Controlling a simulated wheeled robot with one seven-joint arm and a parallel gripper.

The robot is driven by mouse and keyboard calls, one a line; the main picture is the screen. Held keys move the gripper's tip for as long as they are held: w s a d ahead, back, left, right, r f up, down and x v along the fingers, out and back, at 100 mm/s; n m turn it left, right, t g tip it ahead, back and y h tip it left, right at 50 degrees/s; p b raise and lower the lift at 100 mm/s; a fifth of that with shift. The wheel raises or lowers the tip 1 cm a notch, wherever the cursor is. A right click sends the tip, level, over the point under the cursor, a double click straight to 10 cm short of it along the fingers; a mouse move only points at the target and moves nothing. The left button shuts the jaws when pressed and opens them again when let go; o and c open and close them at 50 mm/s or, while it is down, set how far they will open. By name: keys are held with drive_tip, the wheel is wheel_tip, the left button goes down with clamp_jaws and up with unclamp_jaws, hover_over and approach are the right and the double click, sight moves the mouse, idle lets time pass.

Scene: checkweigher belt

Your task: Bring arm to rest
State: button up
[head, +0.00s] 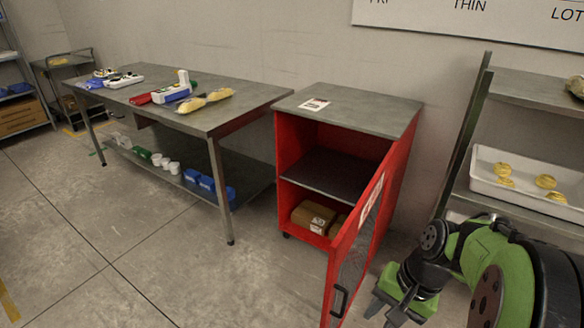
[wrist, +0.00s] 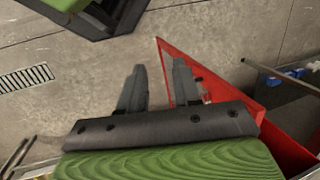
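My gripper (wrist: 158,82) points at the concrete floor in the wrist view. Its two dark fingers stand apart with only floor and a strip of red between them, so it is open and empty. In the head view my green and black arm is at the lower right, folded low, and my gripper (head: 388,308) is near the bottom edge beside the open door of the red cabinet. Part of the arm is cut off by the picture's edge.
The red cabinet (head: 402,170) has its door (head: 352,258) swung open close to my gripper; a cardboard box (head: 313,217) lies inside. A workbench (head: 150,98) stands left. A rack with a white tray (head: 484,178) of yellow items stands right. The floor at left is clear.

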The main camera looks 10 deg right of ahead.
drive_tip(key=s+a+r+n+t+h, duration=0.3)
drive_tip(key=s+a+r+n+t, duration=0.2)
drive_tip(key=s+a+r+n, duration=0.3)
wheel_tip(320, 180, up, 15)
drive_tip(key=w+p, duration=0.1)
drive_tip(key=p, duration=1.3)
drive_tip(key=shift+w+a+n, duration=0.15)
drive_tip(key=shift+a+n, duration=0.25)
drive_tip(key=shift+a, duration=0.05)
